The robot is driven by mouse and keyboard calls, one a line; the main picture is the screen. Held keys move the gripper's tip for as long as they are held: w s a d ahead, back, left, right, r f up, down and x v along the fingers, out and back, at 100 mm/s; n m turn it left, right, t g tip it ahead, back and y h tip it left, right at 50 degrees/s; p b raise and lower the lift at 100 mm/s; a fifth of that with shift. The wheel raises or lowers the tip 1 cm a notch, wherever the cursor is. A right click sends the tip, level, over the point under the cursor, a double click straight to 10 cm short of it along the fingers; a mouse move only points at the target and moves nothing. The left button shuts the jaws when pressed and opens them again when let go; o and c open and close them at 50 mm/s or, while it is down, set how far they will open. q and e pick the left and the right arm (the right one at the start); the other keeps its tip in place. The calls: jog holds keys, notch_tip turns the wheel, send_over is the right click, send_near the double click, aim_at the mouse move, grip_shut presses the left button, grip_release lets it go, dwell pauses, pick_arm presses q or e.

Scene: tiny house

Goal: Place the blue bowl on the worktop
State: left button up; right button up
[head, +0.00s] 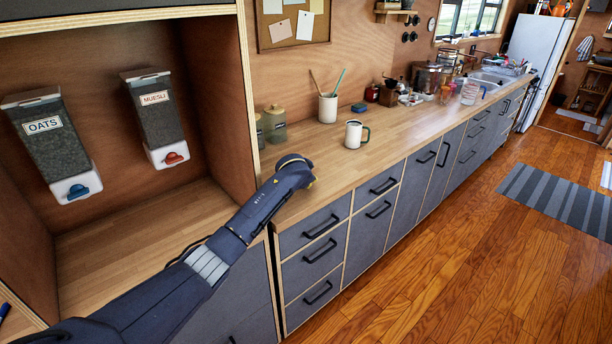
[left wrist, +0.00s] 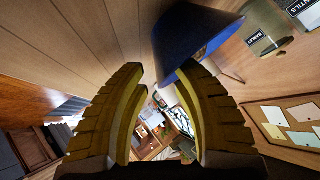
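In the left wrist view the blue bowl (left wrist: 190,30) is close to the fingertips of my left gripper (left wrist: 162,72). Its rim faces the lower right and its edge reaches between the two tips; the right-hand finger overlaps part of it. I cannot tell whether the fingers grip it, or whether its base touches the wood. My right gripper is in neither view.
A white mug (head: 353,134) stands right of my wrist. A cup with brushes (head: 328,108) and storage jars (head: 274,124) are behind it. Oats (head: 48,140) and muesli (head: 155,115) dispensers hang in the left alcove. Bare wood lies between mug and front edge.

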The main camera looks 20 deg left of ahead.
pick_arm(q)
jog(key=shift+v, duration=2.45)
jog(key=shift+s+d+f, duration=0.1)
jog(key=shift+d, duration=0.05)
jog(key=s+d+f+t+h, duration=0.3)
jog(key=s+d+f+h, duration=0.3)
jog(key=s+d, duration=0.6)
jog(key=s+a+f+n+g+y, duration=0.1)
jog(key=s+a+f+g, duration=0.15)
jog(key=s+f, duration=0.9)
jog(key=s+a+f+g+y, duration=0.1)
jog(key=s+a+f+g, duration=0.3)
jog(key=f, duration=1.5)
jog(key=s+a+f+n+y, duration=0.1)
jog(key=s+f+y, duration=0.1)
jog(key=s+f, duration=1)
jog(key=s+a+f+g, duration=0.1)
jog(key=s+f+g, duration=0.1)
jog(key=s+f, duration=0.5)
jog(key=s+a+f+g, duration=0.2)
jog(key=s+f, duration=0.6)
jog(key=s, duration=1.1)
jog(key=s+a+f+g, duration=0.1)
jog(key=s+f, duration=0.6)
jog(key=s, duration=0.7)
jog(key=shift+a+n+g+y, duration=0.3)
jog(key=shift+n+g, duration=0.1)
jog(key=shift+g, duration=0.15)
